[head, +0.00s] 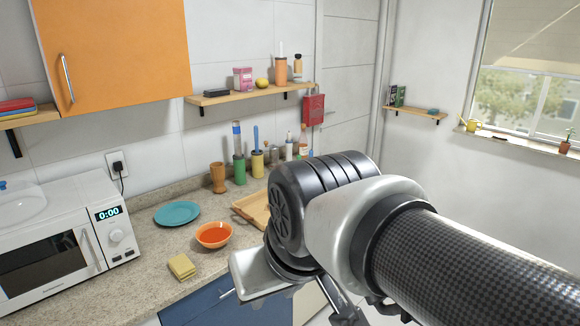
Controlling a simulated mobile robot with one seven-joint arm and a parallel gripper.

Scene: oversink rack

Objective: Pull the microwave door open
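The white microwave (110,192) stands on the counter at the left of the head view, partly cut off by the left edge. Its door (45,270) has a dark window and looks shut. The upright silver door handle (92,249) is on the door's right side. Right of it is a control panel with a lit 0:00 display (108,213) and a round knob (117,236). My arm fills the lower right, well to the right of the microwave. I cannot make out my gripper's fingers.
A teal plate (177,214), an orange bowl (214,235) and a folded yellow cloth (182,267) lie on the counter right of the microwave. An orange cabinet (120,45) hangs above.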

